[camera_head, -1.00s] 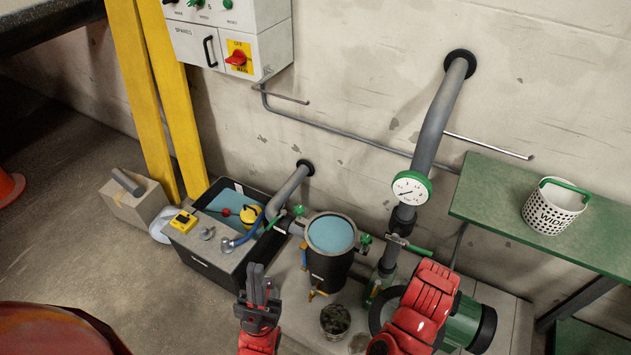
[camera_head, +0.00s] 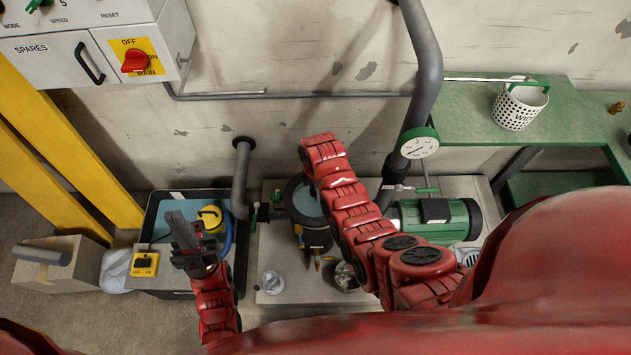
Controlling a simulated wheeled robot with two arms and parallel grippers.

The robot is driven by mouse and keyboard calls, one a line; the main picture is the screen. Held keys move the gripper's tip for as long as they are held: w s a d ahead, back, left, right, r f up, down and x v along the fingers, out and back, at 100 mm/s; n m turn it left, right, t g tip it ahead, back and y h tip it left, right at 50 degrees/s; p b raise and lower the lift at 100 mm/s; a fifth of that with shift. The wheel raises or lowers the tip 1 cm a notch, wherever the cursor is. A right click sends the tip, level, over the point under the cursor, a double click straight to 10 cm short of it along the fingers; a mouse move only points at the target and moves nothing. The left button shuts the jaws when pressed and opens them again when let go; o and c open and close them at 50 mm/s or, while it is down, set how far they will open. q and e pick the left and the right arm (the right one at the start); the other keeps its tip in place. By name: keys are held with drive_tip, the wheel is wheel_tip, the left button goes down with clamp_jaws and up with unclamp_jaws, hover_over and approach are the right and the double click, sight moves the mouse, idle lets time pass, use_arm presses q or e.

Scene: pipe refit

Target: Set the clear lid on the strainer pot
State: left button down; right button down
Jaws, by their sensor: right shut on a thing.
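The strainer pot (camera_head: 318,237) is dark, with blue-looking water inside its open rim; my right arm covers part of it. A small clear round piece (camera_head: 270,282) with a raised middle stands on the pale plinth left of the basket; it may be the clear lid, but I cannot tell for sure. My left gripper (camera_head: 184,232) is over the tool crate, left of the pot, with nothing visible in it; its finger gap does not show clearly. My right arm reaches from the lower right to above the pot's far side. Its own links hide its gripper and anything held.
The black crate (camera_head: 153,215) holds a yellow item (camera_head: 210,218). A pipe (camera_head: 241,180) stands between crate and pot. A mesh basket (camera_head: 346,277) sits before the pot. The green pump motor (camera_head: 437,218) and gauge (camera_head: 420,143) are right.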

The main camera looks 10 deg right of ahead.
drive_tip(key=n, duration=0.3)
drive_tip(key=shift+w+d+r+p, duration=0.1)
drive_tip(key=shift+w+d+p, duration=0.2)
drive_tip(key=shift+w+d, duration=0.1)
drive_tip(key=shift+w+n, duration=0.35)
drive_tip(key=shift+n, duration=0.25)
drive_tip(key=shift+f+b, duration=0.45)
drive_tip(key=shift+f, duration=0.25)
drive_tip(key=shift+f+b, duration=1.65)
drive_tip(key=shift+f, duration=0.6)
drive_tip(key=shift+f+b, duration=0.5)
drive_tip(key=shift+b, duration=0.15)
drive_tip(key=c, duration=0.7)
unclamp_jaws()
drive_tip(key=shift+c, duration=0.2)
